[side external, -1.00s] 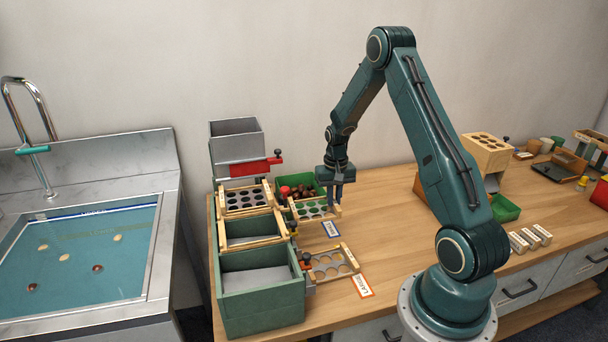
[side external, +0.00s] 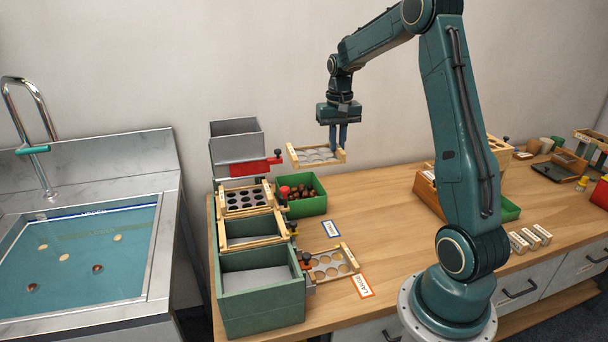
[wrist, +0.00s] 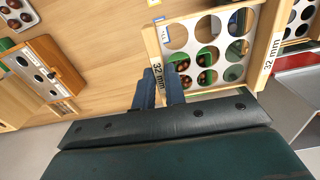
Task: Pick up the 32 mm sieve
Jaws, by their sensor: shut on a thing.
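The 32 mm sieve (side external: 313,155) is a light wooden frame with a pale plate of large round holes. It is up in the air, above and a little behind the green bin of chestnuts. My gripper (side external: 338,148) is shut on its right-hand frame bar. In the wrist view the sieve (wrist: 206,50) carries "32 mm" labels on two bars, and the fingertips of my gripper (wrist: 158,87) close on the labelled near bar. Chestnuts and green show through its holes from below.
The green bin (side external: 314,207) holds chestnuts. Left of it stand a stacked sieve (side external: 245,199) with dark holes, a green box (side external: 262,300) and a grey hopper (side external: 237,145) with a red gate (side external: 247,168). Another sieve (side external: 330,265) lies by the "LARGE" card (side external: 364,286).

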